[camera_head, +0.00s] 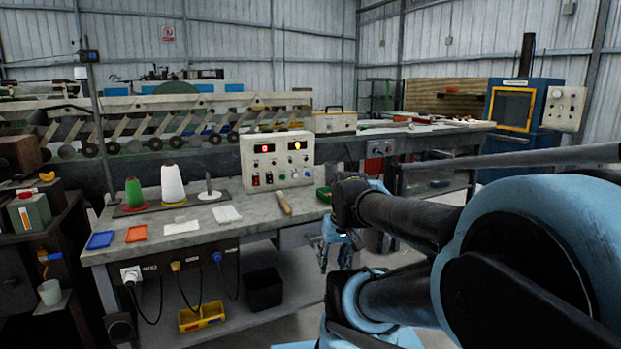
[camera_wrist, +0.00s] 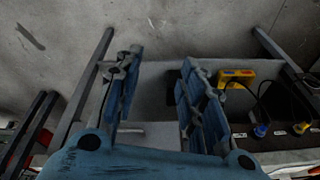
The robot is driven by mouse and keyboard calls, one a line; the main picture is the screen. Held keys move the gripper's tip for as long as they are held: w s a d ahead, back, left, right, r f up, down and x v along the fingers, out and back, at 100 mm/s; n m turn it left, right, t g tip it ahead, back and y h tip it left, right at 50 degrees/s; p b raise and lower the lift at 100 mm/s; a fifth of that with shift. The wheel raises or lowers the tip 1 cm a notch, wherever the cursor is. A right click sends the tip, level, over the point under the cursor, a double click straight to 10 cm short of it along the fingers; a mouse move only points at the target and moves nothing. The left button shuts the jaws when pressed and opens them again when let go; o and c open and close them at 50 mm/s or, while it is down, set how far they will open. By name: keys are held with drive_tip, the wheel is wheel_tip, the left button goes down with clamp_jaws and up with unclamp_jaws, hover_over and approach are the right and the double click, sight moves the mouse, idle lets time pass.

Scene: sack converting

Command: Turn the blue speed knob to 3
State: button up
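The cream control panel (camera_head: 278,147) stands at the back right of the grey workbench (camera_head: 215,226), with two lit displays and rows of small knobs and buttons. Which of its knobs is the blue speed knob is too small to tell, and so is any pointer setting. My gripper (camera_head: 334,264) hangs fingers down in front of the bench's right end, below and to the right of the panel and apart from it. In the wrist view, my gripper (camera_wrist: 160,92) has its two blue fingers spread wide with nothing between them. The panel is not in the wrist view.
A wooden-handled tool (camera_head: 284,203), thread cones (camera_head: 173,184) and small trays (camera_head: 100,240) are on the bench. Below are a black bin (camera_head: 264,289), a yellow tray (camera_head: 202,316) and hanging cables. A metal rail (camera_head: 520,155) runs on the right.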

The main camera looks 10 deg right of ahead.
sight(309, 175)
drive_tip(key=w+a+r+n+t+y, duration=0.1)
drive_tip(key=w+r, duration=0.2)
drive_tip(key=w, duration=0.3)
drive_tip(key=w+a+r+t+y, duration=0.1)
drive_tip(key=w+r+y, duration=0.15)
drive_tip(key=w, duration=0.35)
drive_tip(key=w+d+r+t, duration=0.3)
drive_tip(key=w+d, duration=0.1)
drive_tip(key=w, duration=0.5)
drive_tip(key=w+d+r+t+y, duration=0.1)
drive_tip(key=w+d+r+t, duration=0.2)
drive_tip(key=w, duration=0.6)
drive_tip(key=w+d+r+t, duration=0.2)
drive_tip(key=w+d+r, duration=0.2)
drive_tip(key=w, duration=0.5)
drive_tip(key=shift+n, duration=0.3)
drive_tip(key=x, duration=1.7)
drive_tip(key=shift+s+a+f, duration=0.2)
drive_tip(key=shift+a+f, duration=0.05)
drive_tip(key=shift+f, duration=0.05)
clamp_jaws()
